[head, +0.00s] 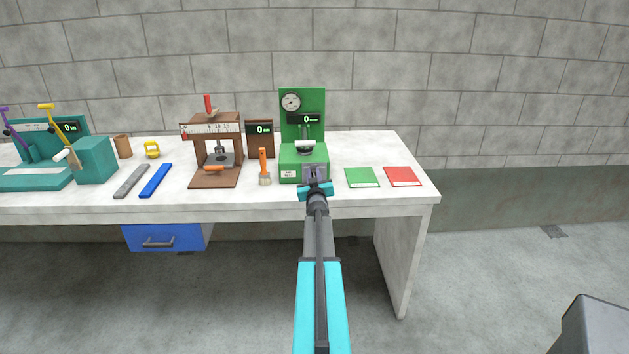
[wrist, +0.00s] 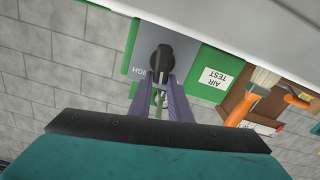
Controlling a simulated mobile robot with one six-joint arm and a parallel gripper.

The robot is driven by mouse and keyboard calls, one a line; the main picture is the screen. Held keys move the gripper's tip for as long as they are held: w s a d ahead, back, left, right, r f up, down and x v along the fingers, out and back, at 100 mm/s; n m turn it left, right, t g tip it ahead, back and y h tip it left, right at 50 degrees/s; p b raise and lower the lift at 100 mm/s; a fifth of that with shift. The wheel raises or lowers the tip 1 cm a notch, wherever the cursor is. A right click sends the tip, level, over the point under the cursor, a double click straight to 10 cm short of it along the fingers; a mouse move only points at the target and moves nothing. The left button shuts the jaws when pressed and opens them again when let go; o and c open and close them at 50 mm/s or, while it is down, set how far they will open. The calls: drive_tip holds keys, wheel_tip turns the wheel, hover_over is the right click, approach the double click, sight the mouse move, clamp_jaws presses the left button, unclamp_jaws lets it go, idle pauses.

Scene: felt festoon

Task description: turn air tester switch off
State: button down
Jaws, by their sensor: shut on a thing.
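The air tester (head: 303,130) is a green machine with a round dial and a small display reading 0, near the right end of the bench. In the wrist view its grey switch plate (wrist: 145,72) carries a black rotary knob (wrist: 161,57), beside a white label reading AIR TEST (wrist: 216,83). Letters are partly visible on the plate next to the knob. My gripper (head: 315,176) is at the front of the tester. In the wrist view my gripper's fingers (wrist: 163,85) are shut on the knob's handle, which they partly hide.
A green book (head: 361,177) and a red book (head: 402,176) lie to the right. A brown press (head: 214,180) stands further left.

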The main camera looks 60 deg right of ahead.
drive_tip(key=n+b, duration=0.2)
drive_tip(key=b, duration=0.1)
drive_tip(key=n+b, duration=0.1)
drive_tip(key=b, duration=0.1)
drive_tip(key=shift+w+a+f+n, duration=0.25)
drive_tip(key=shift+w+f+n, duration=0.05)
drive_tip(key=shift+f, duration=0.05)
drive_tip(key=shift+w+a+n+b, duration=0.15)
drive_tip(key=shift+w+n+b, duration=0.05)
drive_tip(key=shift+n+b, duration=1.35)
drive_tip(key=shift+n, duration=0.25)
drive_tip(key=c, duration=1.6)
unclamp_jaws()
drive_tip(key=shift+c, duration=0.2)
drive_tip(key=shift+a, duration=0.15)
drive_tip(key=v, duration=1.3)
drive_tip(key=shift+s+a, duration=0.2)
